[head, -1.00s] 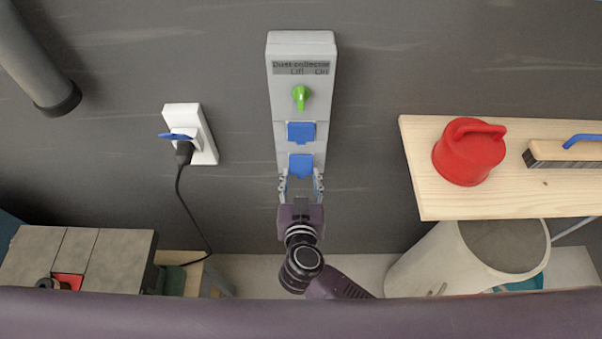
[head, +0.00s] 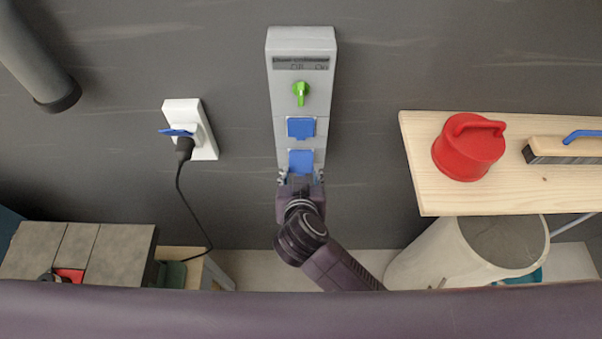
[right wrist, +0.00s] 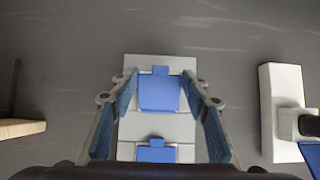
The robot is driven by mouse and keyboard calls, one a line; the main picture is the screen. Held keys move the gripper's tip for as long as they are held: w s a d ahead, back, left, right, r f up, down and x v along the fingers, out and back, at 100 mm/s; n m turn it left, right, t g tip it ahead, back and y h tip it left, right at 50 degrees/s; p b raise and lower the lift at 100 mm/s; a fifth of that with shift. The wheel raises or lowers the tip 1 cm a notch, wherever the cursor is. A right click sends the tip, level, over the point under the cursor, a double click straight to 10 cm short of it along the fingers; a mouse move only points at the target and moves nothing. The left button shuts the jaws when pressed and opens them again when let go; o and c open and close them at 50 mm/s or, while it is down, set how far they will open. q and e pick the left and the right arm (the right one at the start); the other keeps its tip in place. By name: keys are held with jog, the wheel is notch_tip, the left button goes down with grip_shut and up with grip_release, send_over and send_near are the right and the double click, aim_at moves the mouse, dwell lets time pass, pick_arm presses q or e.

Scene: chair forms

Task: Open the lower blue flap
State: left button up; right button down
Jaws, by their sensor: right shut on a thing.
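The lower blue flap (head: 301,160) sits at the bottom of a tall grey dust collector box (head: 287,72) on the wall. It looks down over its socket; I cannot tell if it is slightly raised. My right gripper (head: 301,178) is at its lower edge, with one finger on each side. In the right wrist view the flap (right wrist: 160,92) lies between the fingertips of the gripper (right wrist: 162,78), which is shut on it; the exact contact is hard to see. The upper blue flap (head: 301,128) is down; it also shows in the wrist view (right wrist: 157,152). My left gripper is not in view.
A green knob (head: 301,92) is above the flaps. A white outlet (head: 205,140) with a black plug (head: 184,150) is at the left. A wooden shelf (head: 440,195) at the right holds a red lidded object (head: 466,153) and a brush (head: 560,150). The wall between is clear.

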jog(key=c, duration=1.1)
grip_release()
jog(key=v, duration=1.2)
jog(key=shift+f, duration=0.1)
